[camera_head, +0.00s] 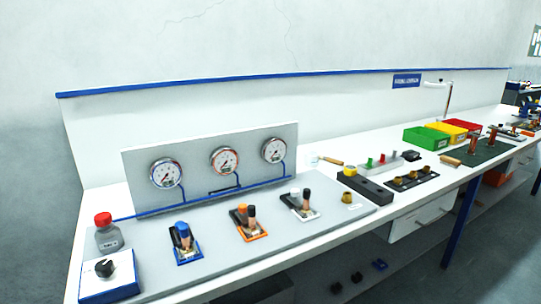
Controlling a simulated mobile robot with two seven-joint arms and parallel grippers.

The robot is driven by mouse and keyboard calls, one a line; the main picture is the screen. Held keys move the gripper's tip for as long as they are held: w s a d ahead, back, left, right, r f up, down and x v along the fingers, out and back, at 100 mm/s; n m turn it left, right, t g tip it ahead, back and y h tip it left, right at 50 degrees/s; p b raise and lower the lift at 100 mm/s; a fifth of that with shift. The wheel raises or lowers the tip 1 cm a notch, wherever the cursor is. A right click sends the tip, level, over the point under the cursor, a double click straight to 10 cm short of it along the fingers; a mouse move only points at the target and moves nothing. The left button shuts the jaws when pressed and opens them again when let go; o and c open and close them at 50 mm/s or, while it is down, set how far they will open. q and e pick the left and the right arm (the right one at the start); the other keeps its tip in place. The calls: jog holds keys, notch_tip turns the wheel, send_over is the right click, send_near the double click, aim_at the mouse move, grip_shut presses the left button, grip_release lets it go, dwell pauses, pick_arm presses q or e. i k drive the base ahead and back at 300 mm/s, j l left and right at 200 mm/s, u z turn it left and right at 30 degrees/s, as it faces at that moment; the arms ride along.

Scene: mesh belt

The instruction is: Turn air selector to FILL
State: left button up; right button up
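A black rotary knob (104,268) with a pale mark sits on a white box (110,285) with a blue lower edge, at the near left end of the bench. It looks like the air selector. Its lettering is too small to read, so I cannot tell which position the knob points to. Neither of my grippers is in view.
A panel with three gauges (215,165) rises behind. Coloured bins (425,138) stand farther right.

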aim_at(104, 268)
jog(key=u, duration=1.3)
